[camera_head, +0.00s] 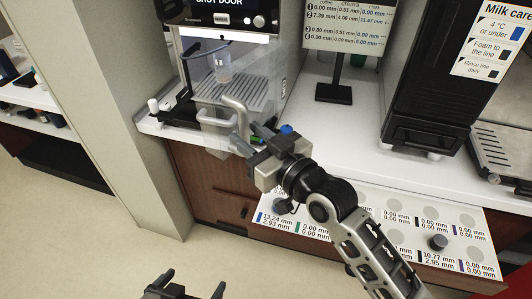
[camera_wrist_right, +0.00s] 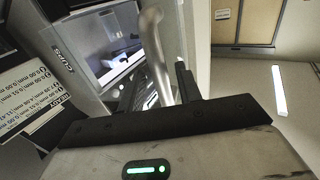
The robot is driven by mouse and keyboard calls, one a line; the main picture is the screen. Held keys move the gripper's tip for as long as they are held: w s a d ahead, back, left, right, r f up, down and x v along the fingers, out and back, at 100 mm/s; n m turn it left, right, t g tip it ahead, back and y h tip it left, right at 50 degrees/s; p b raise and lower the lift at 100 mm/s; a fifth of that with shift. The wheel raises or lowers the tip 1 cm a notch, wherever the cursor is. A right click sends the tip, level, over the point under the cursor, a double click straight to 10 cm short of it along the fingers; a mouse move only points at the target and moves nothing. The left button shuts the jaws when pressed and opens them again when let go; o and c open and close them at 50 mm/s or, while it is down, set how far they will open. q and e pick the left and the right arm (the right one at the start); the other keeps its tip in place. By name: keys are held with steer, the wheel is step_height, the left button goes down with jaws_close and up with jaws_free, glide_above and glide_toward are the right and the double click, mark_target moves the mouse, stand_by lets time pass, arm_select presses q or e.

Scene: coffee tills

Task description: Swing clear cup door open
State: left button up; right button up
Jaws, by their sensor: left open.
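The clear cup door (camera_head: 288,75) is on the front of the coffee machine at upper centre; I cannot tell how far ajar it stands. Its grey bent tube handle (camera_head: 237,104) sticks out toward me. My right gripper (camera_head: 250,137) is at the handle. In the right wrist view, the handle (camera_wrist_right: 156,55) passes between the two dark fingers, with a gap visible, closer to the right finger. A clear cup (camera_head: 223,66) shows behind the door, above the drip grid. My left gripper (camera_head: 192,284) is open and empty at the bottom edge, away from the door.
The machine's display (camera_head: 220,4) reads "SHUT DOOR". A black sign stand (camera_head: 334,92) and a dark machine (camera_head: 430,85) stand to the right on the white counter (camera_head: 330,125). A marked mat (camera_head: 350,225) lies lower right, under my right arm. A wall panel (camera_head: 105,90) is at left.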

steer(key=shift+w+a, duration=0.3)
steer(key=shift+w, duration=0.05)
steer(key=shift+c, duration=0.9)
jaws_close()
steer(key=d, duration=0.6)
steer(key=shift+s+d, duration=0.15)
steer(key=shift+s, duration=0.2)
steer(key=shift+r, duration=0.1)
